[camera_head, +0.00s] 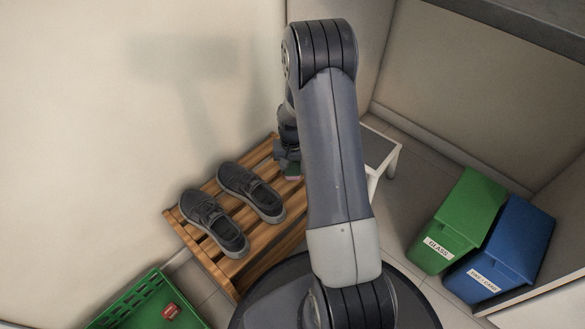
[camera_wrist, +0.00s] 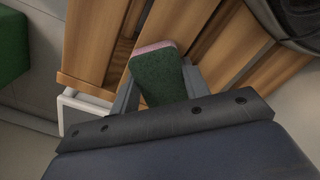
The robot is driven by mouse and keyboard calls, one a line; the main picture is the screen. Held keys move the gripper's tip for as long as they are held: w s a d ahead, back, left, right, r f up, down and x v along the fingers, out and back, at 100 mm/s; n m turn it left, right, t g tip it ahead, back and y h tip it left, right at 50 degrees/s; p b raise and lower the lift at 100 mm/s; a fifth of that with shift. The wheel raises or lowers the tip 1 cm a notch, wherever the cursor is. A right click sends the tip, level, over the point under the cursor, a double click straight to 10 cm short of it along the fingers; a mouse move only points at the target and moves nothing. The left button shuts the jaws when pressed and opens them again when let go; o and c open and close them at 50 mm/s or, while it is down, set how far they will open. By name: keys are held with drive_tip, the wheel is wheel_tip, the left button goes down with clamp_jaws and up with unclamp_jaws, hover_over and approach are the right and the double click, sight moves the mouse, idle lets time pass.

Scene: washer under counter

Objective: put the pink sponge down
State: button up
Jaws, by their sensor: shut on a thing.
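The pink sponge (camera_wrist: 154,48) shows in the wrist view with a dark green face and a pink edge. My gripper (camera_wrist: 160,78) is shut on it, one finger on each side. In the head view a small part of the sponge (camera_head: 292,178) shows beneath my gripper (camera_head: 287,160), at the far end of the slatted wooden rack (camera_head: 259,239). My arm hides part of the rack and the sponge. I cannot tell whether the sponge touches the slats or is held just above them.
A pair of dark shoes (camera_head: 251,193) sits on the rack, left of my gripper. A white-legged stool (camera_head: 381,151) stands close behind the rack. A green bin (camera_head: 458,220) and a blue bin (camera_head: 505,250) stand at right. A green crate (camera_head: 129,307) holds a red item (camera_head: 171,311).

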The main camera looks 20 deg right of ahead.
sight(292, 167)
drive_tip(key=shift+r, duration=0.1)
drive_tip(key=o, duration=1)
drive_tip(key=shift+c, duration=0.2)
wheel_tip(292, 167, up, 12)
drive_tip(key=p, duration=0.4)
drive_tip(key=shift+p, duration=0.3)
drive_tip(key=shift+f+b, duration=1.5)
drive_tip(key=shift+f, duration=2.7)
